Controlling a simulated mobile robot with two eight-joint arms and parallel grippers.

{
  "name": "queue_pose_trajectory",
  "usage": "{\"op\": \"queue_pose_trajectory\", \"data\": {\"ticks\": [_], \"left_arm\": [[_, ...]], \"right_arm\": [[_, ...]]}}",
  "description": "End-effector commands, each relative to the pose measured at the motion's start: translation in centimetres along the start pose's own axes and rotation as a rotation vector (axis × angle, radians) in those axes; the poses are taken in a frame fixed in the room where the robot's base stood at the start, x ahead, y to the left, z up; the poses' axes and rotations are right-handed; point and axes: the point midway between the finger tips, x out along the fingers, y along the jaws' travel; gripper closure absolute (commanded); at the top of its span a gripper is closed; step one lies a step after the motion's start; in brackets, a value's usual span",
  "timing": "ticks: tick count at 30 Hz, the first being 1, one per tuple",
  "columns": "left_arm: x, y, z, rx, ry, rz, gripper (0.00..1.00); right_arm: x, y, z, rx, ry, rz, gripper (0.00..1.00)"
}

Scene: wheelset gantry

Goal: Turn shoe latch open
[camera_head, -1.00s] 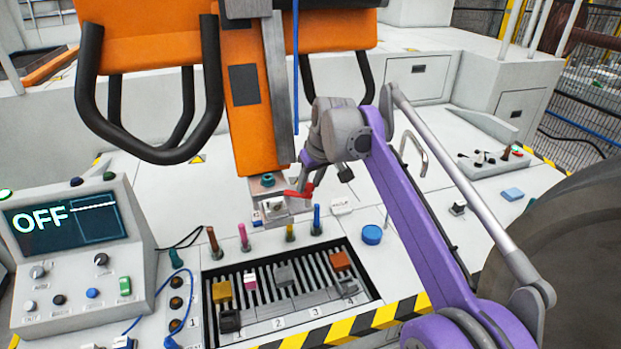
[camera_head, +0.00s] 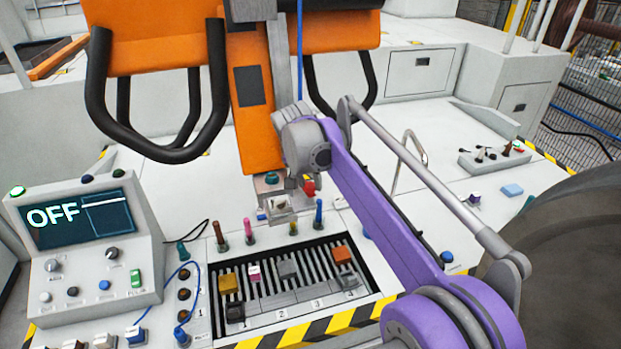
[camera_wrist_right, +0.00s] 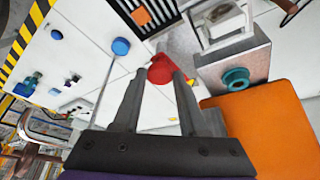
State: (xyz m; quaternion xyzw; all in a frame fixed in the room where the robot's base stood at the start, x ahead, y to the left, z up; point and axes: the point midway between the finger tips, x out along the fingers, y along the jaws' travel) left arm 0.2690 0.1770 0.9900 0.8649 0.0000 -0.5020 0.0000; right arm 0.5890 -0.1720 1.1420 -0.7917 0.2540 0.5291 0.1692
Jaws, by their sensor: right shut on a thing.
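The red shoe latch (camera_head: 309,186) sits at the grey metal shoe (camera_head: 284,206) under the lower end of the orange gantry arm (camera_head: 250,110). In the head view only a small red part shows beside my right gripper (camera_head: 306,178). In the right wrist view the red latch (camera_wrist_right: 160,69) is between the fingertips of my right gripper (camera_wrist_right: 163,77), which is shut on it. The shoe block (camera_wrist_right: 235,68) with its teal knob (camera_wrist_right: 236,79) is just right of the fingers there. My left gripper is not in view.
A slotted tray (camera_head: 290,285) with coloured blocks lies below the shoe, with several coloured pegs behind it. A control panel (camera_head: 85,245) reading OFF stands at left. Black looped handles (camera_head: 150,150) hang at upper left. A large dark wheel (camera_head: 570,260) fills the right edge.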

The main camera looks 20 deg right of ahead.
Motion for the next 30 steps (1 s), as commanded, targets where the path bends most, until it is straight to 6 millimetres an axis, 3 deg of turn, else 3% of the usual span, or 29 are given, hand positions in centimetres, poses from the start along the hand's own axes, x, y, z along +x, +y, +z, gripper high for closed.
{"op": "queue_pose_trajectory", "data": {"ticks": [9, 26, 27, 30], "left_arm": [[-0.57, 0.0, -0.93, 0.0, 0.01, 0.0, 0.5], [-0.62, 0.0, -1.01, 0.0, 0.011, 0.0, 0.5], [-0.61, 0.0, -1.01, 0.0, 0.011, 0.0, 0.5], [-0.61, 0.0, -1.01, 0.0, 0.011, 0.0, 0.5]], "right_arm": [[-0.12, -0.19, -0.17, 0.113, 0.003, 0.044, 1.0], [-0.03, -0.16, -0.1, 0.136, 0.002, 0.054, 1.0], [-0.03, -0.15, -0.1, 0.136, 0.002, 0.054, 0.51], [-0.02, -0.15, -0.08, 0.136, 0.001, 0.054, 0.33]]}}
